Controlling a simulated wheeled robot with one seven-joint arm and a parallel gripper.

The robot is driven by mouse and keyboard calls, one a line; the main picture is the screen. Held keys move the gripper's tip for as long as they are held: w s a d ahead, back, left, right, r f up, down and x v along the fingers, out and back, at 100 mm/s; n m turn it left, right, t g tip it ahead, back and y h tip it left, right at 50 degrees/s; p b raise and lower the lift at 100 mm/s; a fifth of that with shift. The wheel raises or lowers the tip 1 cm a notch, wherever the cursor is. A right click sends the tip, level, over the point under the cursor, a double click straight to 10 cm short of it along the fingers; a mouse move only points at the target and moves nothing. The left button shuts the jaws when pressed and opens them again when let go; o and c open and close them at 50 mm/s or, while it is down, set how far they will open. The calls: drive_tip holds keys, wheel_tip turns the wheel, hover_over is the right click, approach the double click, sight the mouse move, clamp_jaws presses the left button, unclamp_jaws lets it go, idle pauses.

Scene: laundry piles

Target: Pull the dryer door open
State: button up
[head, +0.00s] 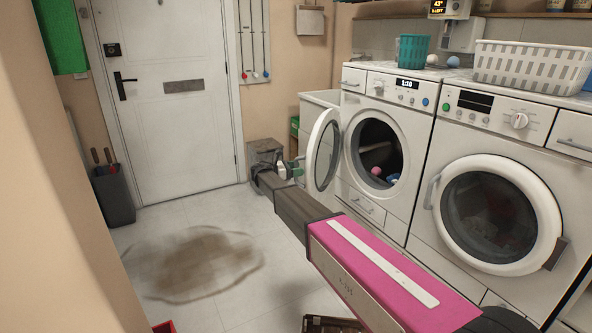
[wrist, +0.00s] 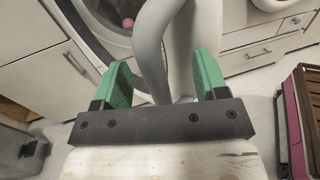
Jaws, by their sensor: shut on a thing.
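The dryer door (head: 324,149) is a round white-rimmed door with dark glass on the left of two white machines. It stands swung well open, to the left of the machine's round opening (head: 377,153), where cloth and coloured balls show. My gripper (head: 298,168) is at the door's free left edge, with my arm reaching in from the lower right. In the wrist view, the green fingers of my gripper (wrist: 160,72) stand on either side of a pale curved part of the door (wrist: 153,45). The exact contact is hard to see.
The second machine's door (head: 495,217) is closed. A brown stain (head: 195,262) marks the open floor at left. A grey bin (head: 265,153) stands behind my gripper. A basket (head: 530,66) sits on top.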

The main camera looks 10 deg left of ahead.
drive_tip(key=shift+w+a, duration=0.3)
drive_tip(key=shift+a, duration=0.6)
drive_tip(key=shift+w+a, duration=0.3)
drive_tip(key=shift+a, duration=0.55)
drive_tip(key=shift+c, duration=0.3)
drive_tip(key=a, duration=0.8)
drive_tip(key=shift+w+a, duration=0.25)
drive_tip(key=shift+a, duration=0.15)
